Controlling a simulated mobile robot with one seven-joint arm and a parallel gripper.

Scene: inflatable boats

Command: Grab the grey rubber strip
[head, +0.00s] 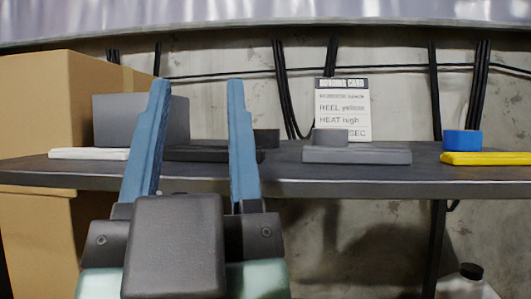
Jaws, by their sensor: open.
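The grey rubber strip (357,155) lies flat on the dark shelf (290,180), right of centre. A short grey roll (331,136) shows just above the strip's left part; I cannot tell whether it rests on the strip or stands behind it. My gripper (198,84) is open, with two blue fingers pointing up in front of the shelf. Nothing shows held between them. It is to the left of the grey strip and apart from it in the picture. The fingers partly hide a black strip (196,154) behind them.
A white strip (88,154) and a dark grey panel (120,118) are at the left, near cardboard boxes (50,90). A yellow strip (485,158) with a blue roll (462,142) is at the right. A printed card (343,105) stands behind the grey strip.

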